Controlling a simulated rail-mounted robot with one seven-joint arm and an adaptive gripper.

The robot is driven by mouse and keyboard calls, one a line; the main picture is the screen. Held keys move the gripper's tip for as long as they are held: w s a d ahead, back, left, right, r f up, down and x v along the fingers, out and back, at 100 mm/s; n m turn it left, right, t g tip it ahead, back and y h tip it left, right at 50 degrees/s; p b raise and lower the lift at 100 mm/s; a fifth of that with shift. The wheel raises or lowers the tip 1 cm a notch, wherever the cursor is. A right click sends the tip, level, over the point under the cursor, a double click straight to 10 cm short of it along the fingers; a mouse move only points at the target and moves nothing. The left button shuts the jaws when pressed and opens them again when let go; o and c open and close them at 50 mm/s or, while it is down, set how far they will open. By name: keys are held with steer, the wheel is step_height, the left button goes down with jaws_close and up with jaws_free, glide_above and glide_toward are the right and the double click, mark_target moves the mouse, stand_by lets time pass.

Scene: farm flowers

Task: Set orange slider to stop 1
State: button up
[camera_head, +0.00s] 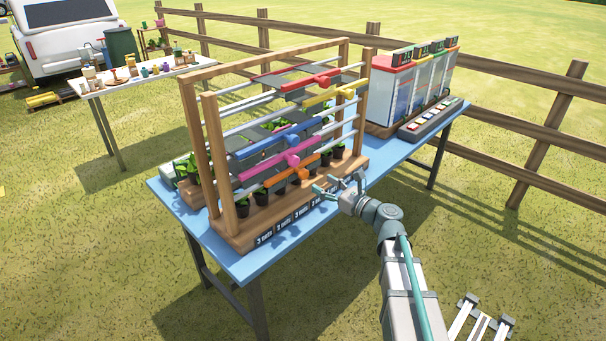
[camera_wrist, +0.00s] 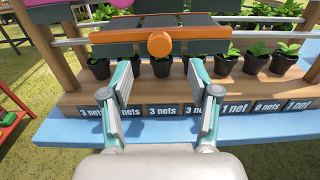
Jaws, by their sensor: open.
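The orange slider (camera_head: 283,178) is the lowest coloured bar on the wooden frame (camera_head: 241,209), across a pair of silver rails. In the wrist view the orange slider (camera_wrist: 159,44) has a round knob at its middle and dark panels in front and behind. My gripper (camera_wrist: 164,85) is open and empty, its two fingers below and to either side of the knob, apart from it. In the head view my gripper (camera_head: 337,190) is at the front right of the frame. Labels along the base (camera_wrist: 165,110) read "3 nets", "1 net" and "0 nets"; some are partly hidden by my fingers.
Several potted plants (camera_wrist: 225,62) stand on the base under the orange slider. Pink (camera_head: 288,162), blue (camera_head: 280,138), yellow (camera_head: 335,94) and red (camera_head: 312,82) sliders sit higher. Clear bins (camera_head: 388,95) and a button panel (camera_head: 430,119) stand on the blue table (camera_head: 223,258).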

mark_target(306, 175)
steer(key=p+x, duration=0.1)
steer(key=x, duration=0.8)
steer(key=shift+a+p, duration=0.1)
steer(key=shift+p, duration=0.2)
jaws_close()
